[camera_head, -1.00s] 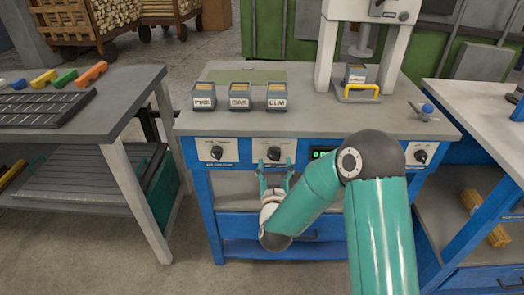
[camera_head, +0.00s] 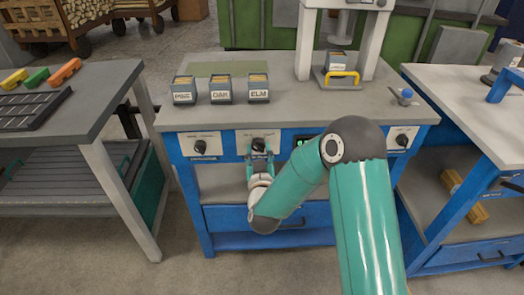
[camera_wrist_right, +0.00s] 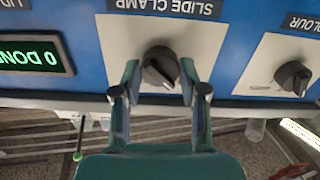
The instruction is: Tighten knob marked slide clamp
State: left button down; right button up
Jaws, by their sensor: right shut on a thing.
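The slide clamp knob (camera_head: 258,144) is a dark knob on a pale plate in the middle of the blue bench front. In the right wrist view the knob (camera_wrist_right: 160,66) sits below the upside-down label "SLIDE CLAMP" (camera_wrist_right: 168,8). My right gripper (camera_head: 260,150) reaches up to it from below. In the wrist view its two green fingers (camera_wrist_right: 160,75) stand on either side of the knob, shut on it. The knob's pointer is slightly tilted there. My left gripper is not in view.
Other dark knobs sit left (camera_head: 199,147) and right (camera_head: 402,140) on the bench front. A green-lettered display (camera_wrist_right: 30,55) is beside the slide clamp plate.

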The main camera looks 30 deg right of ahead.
jog(key=shift+f+m+b, duration=0.15)
jog(key=shift+m+b, duration=0.45)
jog(key=shift+b, duration=0.3)
jog(key=m+b, duration=0.4)
jog(key=b, duration=0.2)
jog(key=m+b, duration=0.5)
jog(key=b, duration=0.2)
jog(key=m+b, duration=0.5)
jog(key=b, duration=0.1)
jog(key=shift+f+b, duration=0.25)
jog(key=shift+b, duration=0.15)
jog(key=shift+r+m+b, duration=0.2)
jog(key=shift+m+b, duration=1)
jog(key=shift+m, duration=0.3)
jog(key=shift+s, duration=0.1)
jog(key=o, duration=1)
jog(key=shift+d, duration=0.1)
jog(key=shift+o, duration=0.7)
jog(key=shift+r, duration=0.15)
